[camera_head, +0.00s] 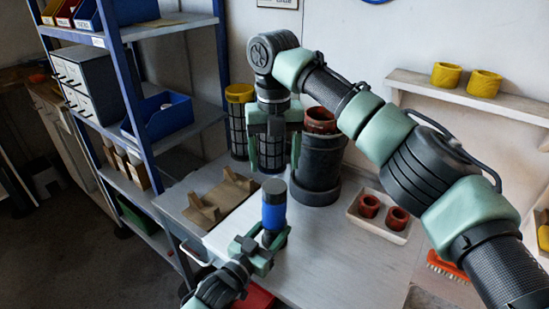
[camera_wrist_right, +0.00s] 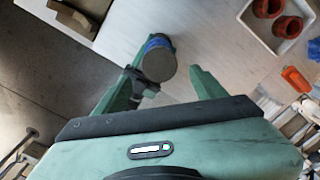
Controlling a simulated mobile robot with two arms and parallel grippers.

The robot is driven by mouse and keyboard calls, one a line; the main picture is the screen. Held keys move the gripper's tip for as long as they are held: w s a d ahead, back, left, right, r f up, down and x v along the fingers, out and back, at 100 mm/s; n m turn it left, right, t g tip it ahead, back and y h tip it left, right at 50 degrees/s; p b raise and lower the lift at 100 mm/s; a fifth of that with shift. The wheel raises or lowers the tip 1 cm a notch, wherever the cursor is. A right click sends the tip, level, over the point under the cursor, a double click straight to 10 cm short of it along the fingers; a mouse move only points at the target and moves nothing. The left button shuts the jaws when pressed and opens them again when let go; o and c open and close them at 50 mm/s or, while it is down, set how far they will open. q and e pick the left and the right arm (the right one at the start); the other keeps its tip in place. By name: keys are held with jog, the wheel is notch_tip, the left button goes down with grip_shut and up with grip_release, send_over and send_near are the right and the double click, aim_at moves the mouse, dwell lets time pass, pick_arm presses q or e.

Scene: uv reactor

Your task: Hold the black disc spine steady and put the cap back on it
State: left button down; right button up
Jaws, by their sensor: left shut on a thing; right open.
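My left gripper (camera_head: 268,250) is shut on an upright cylinder above the white worktop. The cylinder has a blue body (camera_head: 274,214), a dark grey round top (camera_head: 273,187) and a dark lower part between the fingers. I cannot tell which part is the black disc spine, or whether a separate cap sits on it. My right gripper (camera_head: 275,158) is open and empty, fingers down, above and behind the cylinder in the head view. In the right wrist view, the grey top (camera_wrist_right: 158,63) shows between the right fingers, nearer the left one, with no clear contact.
A black canister (camera_head: 318,170) with a red-brown ring on top stands right of my right gripper. A yellow-rimmed mesh cylinder (camera_head: 239,95) and a brown cradle (camera_head: 222,197) are left. A tray (camera_head: 390,232) holds two red rings.

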aim_at(274, 186)
dwell(0.4)
jog(key=shift+f, duration=4)
